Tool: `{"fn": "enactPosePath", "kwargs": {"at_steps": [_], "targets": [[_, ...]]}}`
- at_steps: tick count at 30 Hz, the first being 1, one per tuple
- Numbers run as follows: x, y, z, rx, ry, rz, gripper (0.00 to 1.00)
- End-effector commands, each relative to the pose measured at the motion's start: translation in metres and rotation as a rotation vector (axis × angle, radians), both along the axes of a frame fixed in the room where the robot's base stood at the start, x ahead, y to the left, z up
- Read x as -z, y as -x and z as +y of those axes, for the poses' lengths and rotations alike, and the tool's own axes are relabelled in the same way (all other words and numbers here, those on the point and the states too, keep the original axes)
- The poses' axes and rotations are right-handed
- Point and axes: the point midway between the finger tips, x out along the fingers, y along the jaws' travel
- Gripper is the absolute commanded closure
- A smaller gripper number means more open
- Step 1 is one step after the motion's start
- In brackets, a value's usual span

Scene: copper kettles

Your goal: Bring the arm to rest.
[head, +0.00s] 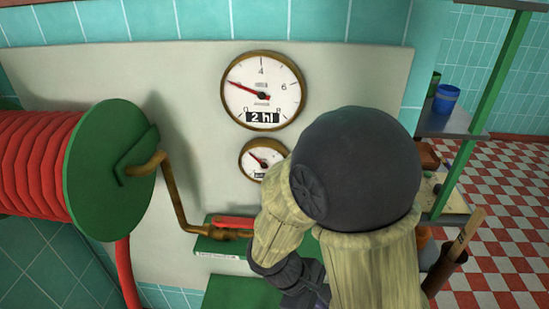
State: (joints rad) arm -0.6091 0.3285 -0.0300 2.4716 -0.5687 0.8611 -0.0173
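My arm (370,190) fills the lower middle of the head view, with a dark round joint and pale, wood-like links. A dark, jointed part (293,275) of my arm shows below these links, near the bottom edge. The fingertips of my gripper do not show; they are hidden or outside the picture. I cannot tell from this view whether anything is held.
A green-flanged reel (112,170) with red hose and a brass crank (175,205) stands left. Two dial gauges, large (262,91) and small (262,158), hang on a pale panel (190,80). A green shelf stand (490,110) is right, over checkered floor (510,220).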

Motion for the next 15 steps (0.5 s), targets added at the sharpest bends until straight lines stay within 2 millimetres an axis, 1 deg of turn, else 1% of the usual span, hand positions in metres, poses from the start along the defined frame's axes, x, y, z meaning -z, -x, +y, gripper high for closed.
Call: {"fn": "enactPosePath", "kwargs": {"at_steps": [1,4,7,11,15], "targets": [[-0.004,0.0,-0.005,0.099,-0.066,-0.033,1.0],[-0.008,-0.004,-0.008,0.279,-0.192,-0.109,1.0],[-0.016,-0.011,-0.013,0.456,-0.307,-0.202,1.0],[-0.03,-0.027,-0.022,0.682,-0.443,-0.349,1.0],[-0.049,-0.045,-0.039,0.889,-0.552,-0.515,1.0]]}}
